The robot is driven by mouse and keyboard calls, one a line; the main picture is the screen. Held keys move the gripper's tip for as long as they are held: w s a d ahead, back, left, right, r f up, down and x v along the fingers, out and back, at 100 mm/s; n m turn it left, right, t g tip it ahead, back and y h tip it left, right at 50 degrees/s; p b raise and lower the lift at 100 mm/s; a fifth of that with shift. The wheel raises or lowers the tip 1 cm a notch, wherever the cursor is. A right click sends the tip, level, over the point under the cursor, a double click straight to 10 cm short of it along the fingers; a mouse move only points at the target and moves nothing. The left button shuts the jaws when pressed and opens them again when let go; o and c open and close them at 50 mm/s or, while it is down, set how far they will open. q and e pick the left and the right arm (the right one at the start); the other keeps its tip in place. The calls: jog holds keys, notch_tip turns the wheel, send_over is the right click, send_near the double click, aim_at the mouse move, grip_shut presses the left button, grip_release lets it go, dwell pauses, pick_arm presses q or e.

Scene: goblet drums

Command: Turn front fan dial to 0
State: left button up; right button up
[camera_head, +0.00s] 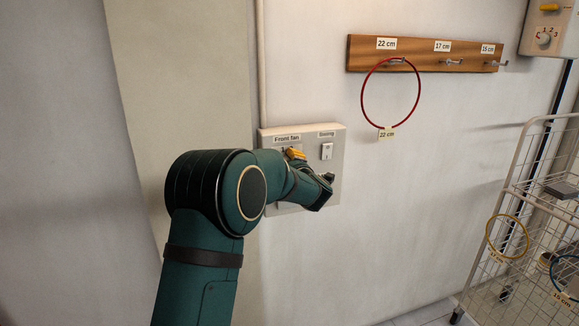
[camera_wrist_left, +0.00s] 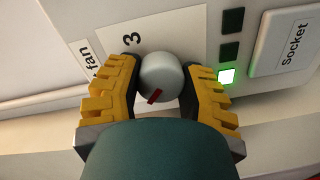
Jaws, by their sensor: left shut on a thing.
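The front fan dial (camera_wrist_left: 165,72) is a round pale grey knob with a red mark on its lower left part in the left wrist view. A printed "3" stands up and left of it; other scale numbers are hidden. My left gripper (camera_wrist_left: 163,80) has its yellow fingers on either side of the knob and is shut on it. In the head view, the gripper (camera_head: 296,153) is at the white wall panel (camera_head: 333,185), below the "Front fan" label, and my arm hides the dial. My right gripper is not in view.
One small light (camera_wrist_left: 226,76) glows green beside two dark ones. A panel part labelled "Socket" (camera_wrist_left: 290,45) is to their right. A wooden hook rail (camera_head: 420,60) with a red ring (camera_head: 363,105) hangs above right. A wire rack (camera_head: 530,200) stands at right.

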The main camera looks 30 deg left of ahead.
pick_arm(q)
jog(key=shift+r+n, duration=0.15)
jog(key=shift+n, duration=0.95)
jog(key=o, duration=1.2)
jog(key=shift+a, duration=0.1)
jog(key=shift+o, duration=0.2)
jog(key=shift+s+d, duration=0.25)
jog(key=shift+d, duration=0.1)
jog(key=v, duration=1.1)
jog(key=shift+s, duration=0.15)
